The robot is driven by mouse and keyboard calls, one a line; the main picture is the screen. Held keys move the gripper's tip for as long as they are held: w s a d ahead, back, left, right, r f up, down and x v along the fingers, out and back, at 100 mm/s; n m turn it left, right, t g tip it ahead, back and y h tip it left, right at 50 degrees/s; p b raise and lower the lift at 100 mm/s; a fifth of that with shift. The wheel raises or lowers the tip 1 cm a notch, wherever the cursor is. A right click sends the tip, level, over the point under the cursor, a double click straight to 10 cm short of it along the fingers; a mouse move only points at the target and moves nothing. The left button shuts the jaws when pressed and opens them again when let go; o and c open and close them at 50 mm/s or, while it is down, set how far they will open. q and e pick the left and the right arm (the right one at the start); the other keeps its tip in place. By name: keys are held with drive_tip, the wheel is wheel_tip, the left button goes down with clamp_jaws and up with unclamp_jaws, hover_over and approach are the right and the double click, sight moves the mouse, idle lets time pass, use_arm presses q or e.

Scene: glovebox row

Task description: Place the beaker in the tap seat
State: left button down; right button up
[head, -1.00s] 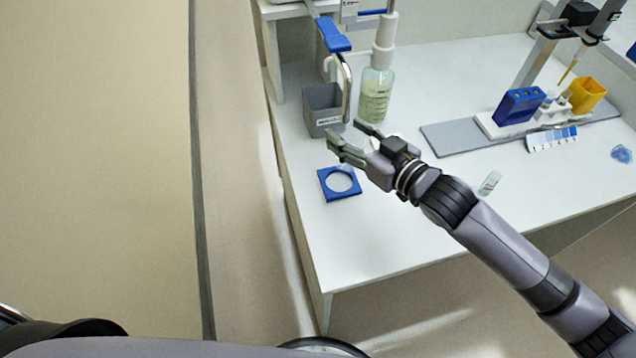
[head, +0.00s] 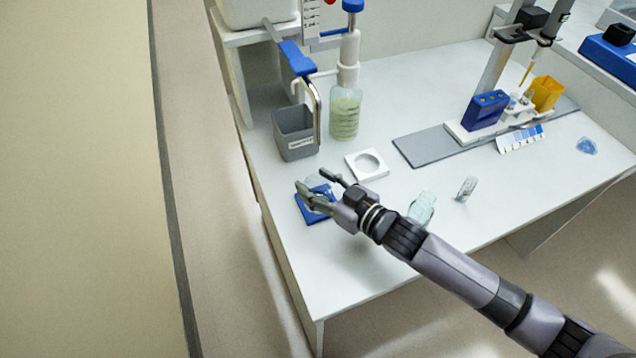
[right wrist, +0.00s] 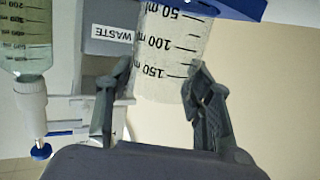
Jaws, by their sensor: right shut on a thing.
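My right gripper (head: 314,184) is shut on a clear beaker (right wrist: 172,50) with millilitre marks, which shows between the fingers in the right wrist view. In the head view the beaker is only a faint glassy shape at the fingertips. The gripper is over a square blue seat (head: 316,218), partly covering it. The blue seat's edge also shows at the top of the right wrist view (right wrist: 232,8). A white seat (head: 352,163) with a round recess lies farther back, empty. I cannot tell whether the beaker touches the blue seat. My left gripper is not in view.
A grey waste bin (head: 296,140) stands under a tap with a blue lever (head: 297,59). A pump bottle (head: 345,112) stands beside it. A glass vessel (head: 422,207) and a small vial (head: 466,188) are near my right arm. The front of the bench is clear.

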drive_tip(key=shift+f, duration=0.15)
drive_tip(key=o, duration=0.9)
drive_tip(key=shift+o, duration=0.2)
drive_tip(key=shift+r, duration=0.2)
drive_tip(key=v, duration=1.2)
